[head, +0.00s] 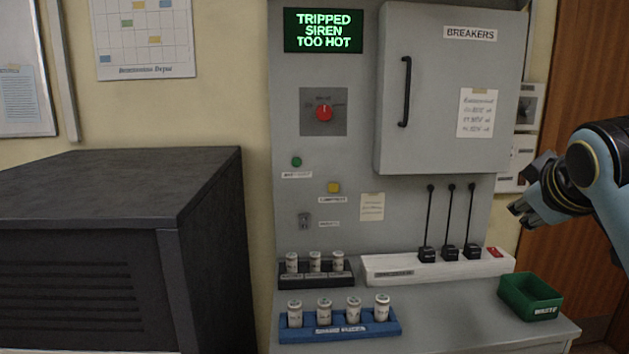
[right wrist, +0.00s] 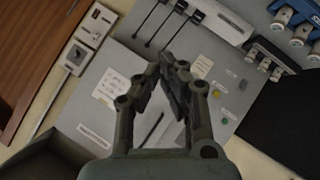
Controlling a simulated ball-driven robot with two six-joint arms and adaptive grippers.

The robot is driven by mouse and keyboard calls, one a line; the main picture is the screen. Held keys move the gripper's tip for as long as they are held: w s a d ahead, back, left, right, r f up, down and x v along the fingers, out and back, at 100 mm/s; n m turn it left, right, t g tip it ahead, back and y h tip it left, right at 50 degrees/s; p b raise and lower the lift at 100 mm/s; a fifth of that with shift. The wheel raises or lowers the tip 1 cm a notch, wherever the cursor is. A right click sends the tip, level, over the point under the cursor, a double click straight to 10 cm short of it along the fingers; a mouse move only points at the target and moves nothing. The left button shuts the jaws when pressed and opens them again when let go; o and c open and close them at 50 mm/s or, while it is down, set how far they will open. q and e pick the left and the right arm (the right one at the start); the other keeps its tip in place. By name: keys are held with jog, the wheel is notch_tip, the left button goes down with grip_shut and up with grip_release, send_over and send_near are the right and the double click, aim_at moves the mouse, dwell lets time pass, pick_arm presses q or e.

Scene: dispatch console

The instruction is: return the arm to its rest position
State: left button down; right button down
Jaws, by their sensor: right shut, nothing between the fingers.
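My right gripper (head: 522,208) is at the right side of the head view, in the air to the right of the grey console (head: 285,150) and above the green waste bin (head: 530,297). It is shut and empty. In the right wrist view the same gripper (right wrist: 168,70) shows with its fingers together, in front of the console panel and the breaker cabinet door. The arm comes in from the right edge. My left gripper is not in either view.
The breaker cabinet (head: 450,100) is closed. A display (head: 323,31) reads "TRIPPED SIREN TOO HOT". A white strip (head: 380,270) with plugs, a blue rack (head: 340,329) and a black rack (head: 317,275) stand on the ledge. A dark cabinet (head: 120,190) is at left.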

jog(key=s+a+f+m+g+y, duration=0.1)
jog(key=s+a+f+g, duration=0.1)
jog(key=s+f, duration=0.65)
jog(key=s+a+f+m+g+y, duration=0.1)
jog(key=s+f+g, duration=0.3)
jog(key=s, duration=0.8)
jog(key=s+a+f+m+g+y, duration=0.1)
jog(key=s+a+f+m, duration=0.1)
jog(key=s+f, duration=0.7)
jog(key=s+d+f+g+b, duration=0.15)
jog(key=f+b, duration=0.35)
jog(key=f, duration=1.2)
jog(key=s+d+f+b, duration=0.15)
jog(key=f+b, duration=0.35)
jog(key=f, duration=1.2)
jog(key=s+f+b, duration=0.4)
jog(key=s+f, duration=0.6)
jog(key=f, duration=0.2)
jog(key=s+f+g+b, duration=0.1)
jog(key=s+f+b, duration=0.3)
jog(key=s+f, duration=0.6)
notch_tip(320, 180, down, 4)
jog(key=shift+d+r+b, duration=0.25)
jog(key=shift+d+b, duration=0.05)
jog(key=shift+b, duration=0.05)
jog(key=shift+g, duration=0.35)
